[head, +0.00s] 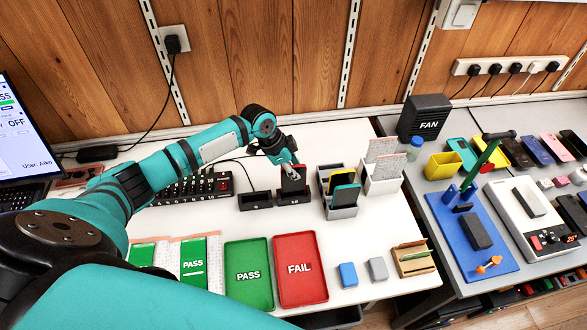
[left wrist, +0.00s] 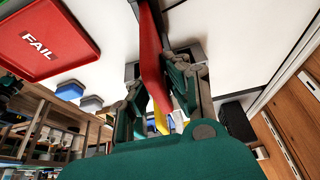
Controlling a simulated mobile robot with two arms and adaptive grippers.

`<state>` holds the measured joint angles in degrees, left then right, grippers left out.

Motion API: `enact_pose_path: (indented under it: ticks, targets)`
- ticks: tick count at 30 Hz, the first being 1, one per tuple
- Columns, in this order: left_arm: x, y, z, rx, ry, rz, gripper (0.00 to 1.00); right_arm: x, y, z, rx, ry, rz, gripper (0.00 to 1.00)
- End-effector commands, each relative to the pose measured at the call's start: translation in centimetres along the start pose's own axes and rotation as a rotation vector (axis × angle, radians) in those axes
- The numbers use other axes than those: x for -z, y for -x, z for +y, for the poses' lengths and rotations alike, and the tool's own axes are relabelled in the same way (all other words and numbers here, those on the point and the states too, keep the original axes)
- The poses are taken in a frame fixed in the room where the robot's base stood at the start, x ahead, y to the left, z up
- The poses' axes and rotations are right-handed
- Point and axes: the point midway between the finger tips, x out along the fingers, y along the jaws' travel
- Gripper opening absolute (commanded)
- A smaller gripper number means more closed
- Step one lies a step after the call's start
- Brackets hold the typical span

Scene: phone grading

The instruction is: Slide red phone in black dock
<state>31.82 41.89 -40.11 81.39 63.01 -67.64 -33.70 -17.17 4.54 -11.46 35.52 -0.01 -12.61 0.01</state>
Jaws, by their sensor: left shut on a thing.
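The red phone (head: 293,180) stands nearly upright in the head view, with its dark face toward the camera. My left gripper (head: 291,165) is shut on its upper part. In the left wrist view the red phone (left wrist: 152,60) runs between the fingers of the left gripper (left wrist: 163,70). The phone's lower end is at the right-hand black dock (head: 294,199); I cannot tell how deep it sits in the slot. A second black dock (head: 255,201) stands to its left, empty. My right gripper is not in view.
A grey rack (head: 343,211) with phones stands close to the right of the docks. A black switch box (head: 205,187) is on the left. The green PASS tray (head: 249,294) and red FAIL tray (head: 300,290) lie in front. White table between docks and trays is clear.

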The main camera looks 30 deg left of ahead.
Motion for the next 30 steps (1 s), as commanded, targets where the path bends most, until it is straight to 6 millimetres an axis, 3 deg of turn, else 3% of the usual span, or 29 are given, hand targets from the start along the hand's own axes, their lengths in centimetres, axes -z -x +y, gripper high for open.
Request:
enact_pose_path:
  ticks: [13,14,20,30]
  targets:
    - [-0.18,-0.58,-0.01,0.001,-0.001,0.002,0.0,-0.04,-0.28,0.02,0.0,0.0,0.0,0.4]
    - [-0.19,-0.58,-0.01,0.001,-0.001,0.002,0.14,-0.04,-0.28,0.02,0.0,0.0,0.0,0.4]
    - [-0.2,-0.6,0.0,0.0,-0.001,0.001,0.39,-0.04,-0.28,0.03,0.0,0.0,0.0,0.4]
    - [-0.27,-0.65,0.04,-0.001,0.0,-0.001,0.39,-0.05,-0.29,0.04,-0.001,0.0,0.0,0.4]
